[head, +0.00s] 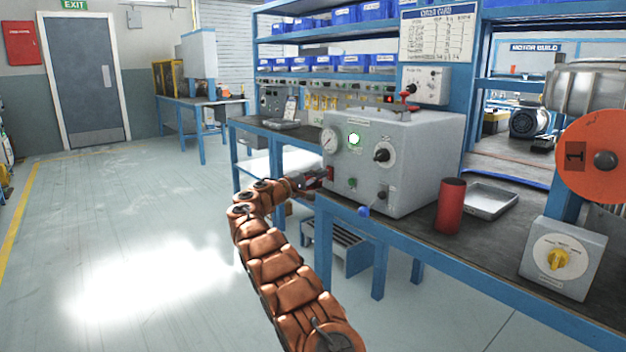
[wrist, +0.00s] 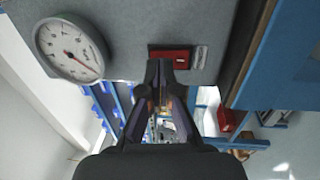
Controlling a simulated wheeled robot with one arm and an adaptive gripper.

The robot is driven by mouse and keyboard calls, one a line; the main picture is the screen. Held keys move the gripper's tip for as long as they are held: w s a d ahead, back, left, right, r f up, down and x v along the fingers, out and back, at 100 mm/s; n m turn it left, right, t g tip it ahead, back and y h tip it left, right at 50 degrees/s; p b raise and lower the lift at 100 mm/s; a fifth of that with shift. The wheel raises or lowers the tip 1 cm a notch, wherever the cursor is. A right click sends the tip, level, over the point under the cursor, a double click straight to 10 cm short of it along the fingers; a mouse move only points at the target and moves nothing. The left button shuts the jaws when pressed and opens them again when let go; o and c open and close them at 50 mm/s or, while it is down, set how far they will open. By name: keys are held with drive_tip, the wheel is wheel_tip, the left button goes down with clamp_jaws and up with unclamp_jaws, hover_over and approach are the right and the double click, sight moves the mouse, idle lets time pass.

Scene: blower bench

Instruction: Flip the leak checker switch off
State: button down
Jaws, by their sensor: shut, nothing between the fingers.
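The leak checker (head: 425,150) is a grey metal box on the bench, with a round gauge (head: 331,140), a black knob (head: 383,155) and a bright, lit-looking green lamp (head: 354,138) on its front. A red switch (wrist: 176,57) is set in its grey panel in the wrist view, beside a small label plate (wrist: 200,57). The gauge also shows there at upper left (wrist: 70,50). My gripper (wrist: 165,66) is shut and empty, its tips right at the red switch and overlapping its lower edge. I cannot tell whether they touch, or which way the switch is set.
A red cylinder (head: 451,205) and a grey tray (head: 490,201) stand right of the box. A grey box with a yellow knob (head: 557,259) is at the bench's front right. A blue-tipped part (head: 364,211) sticks out below the box front. The floor at left is clear.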

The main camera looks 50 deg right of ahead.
drive_tip(key=shift+s+d+r, duration=0.1)
drive_tip(key=shift+s+d, duration=0.05)
drive_tip(key=shift+d, duration=0.2)
drive_tip(key=shift+d+r+y+p, duration=0.2)
drive_tip(key=shift+r+y+p, duration=0.2)
drive_tip(key=shift+p, duration=0.4)
drive_tip(key=shift+s+f, duration=0.1)
drive_tip(key=shift+f, duration=0.25)
drive_tip(key=shift+b, duration=0.3)
drive_tip(key=r+v, duration=0.2)
drive_tip(key=v, duration=1.1)
drive_tip(key=shift+a+r, duration=0.35)
drive_tip(key=shift+a, duration=0.1)
